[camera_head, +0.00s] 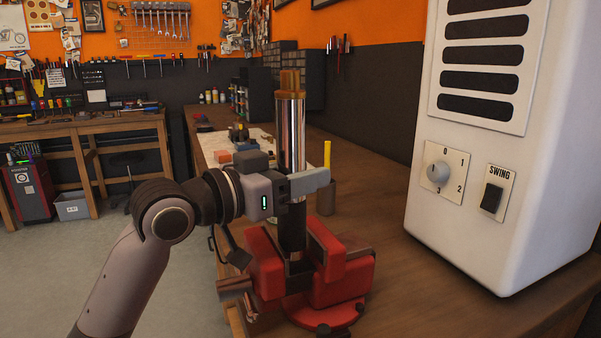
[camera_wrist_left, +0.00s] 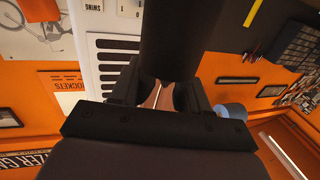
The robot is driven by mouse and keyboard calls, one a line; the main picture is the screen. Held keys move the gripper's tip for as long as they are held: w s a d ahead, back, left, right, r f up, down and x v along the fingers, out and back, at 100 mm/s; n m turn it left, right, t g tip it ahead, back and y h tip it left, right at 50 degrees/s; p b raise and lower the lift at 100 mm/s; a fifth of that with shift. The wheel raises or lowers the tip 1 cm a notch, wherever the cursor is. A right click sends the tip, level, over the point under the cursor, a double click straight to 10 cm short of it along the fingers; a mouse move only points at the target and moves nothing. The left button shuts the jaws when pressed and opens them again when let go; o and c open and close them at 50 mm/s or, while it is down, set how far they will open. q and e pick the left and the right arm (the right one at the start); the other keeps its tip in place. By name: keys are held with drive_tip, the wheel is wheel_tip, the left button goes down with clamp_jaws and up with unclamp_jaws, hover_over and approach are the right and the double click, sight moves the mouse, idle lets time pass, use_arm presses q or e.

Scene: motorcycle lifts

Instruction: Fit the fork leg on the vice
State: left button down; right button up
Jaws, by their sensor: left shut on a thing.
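The fork leg (camera_head: 291,138) is a long tube, chrome in its upper part, dark below, with a brownish top end. It stands upright at the red vice (camera_head: 345,268) on the bench. Its dark lower end is at the vice jaws; I cannot tell whether the jaws clamp it. My left gripper (camera_head: 308,181) comes in from the left and is shut on the fork leg at mid-height, above the vice. In the left wrist view a dark tube (camera_wrist_left: 168,40), the fork leg, stands between the fingers. My right gripper is not in view.
A large white heater-like unit (camera_head: 475,230) with a knob and a swing switch stands on the bench at right. A yellow-topped item (camera_head: 327,155) stands behind the leg. Small items lie on a pale mat (camera_head: 215,142) further back. A wooden workbench (camera_head: 130,124) stands at far left.

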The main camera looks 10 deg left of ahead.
sight(300, 127)
use_arm(q)
drive_tip(key=shift+f+b, duration=0.3)
drive_tip(key=shift+f, duration=0.15)
idle(0.4)
drive_tip(key=shift+c, duration=2.4)
unclamp_jaws()
drive_tip(key=shift+s, duration=0.1)
drive_tip(key=shift+f, duration=0.1)
drive_tip(key=o, duration=0.4)
drive_tip(key=shift+f, duration=0.25)
drive_tip(key=shift+r, duration=0.15)
wheel_tip(300, 127, up, 8)
drive_tip(key=p, duration=0.8)
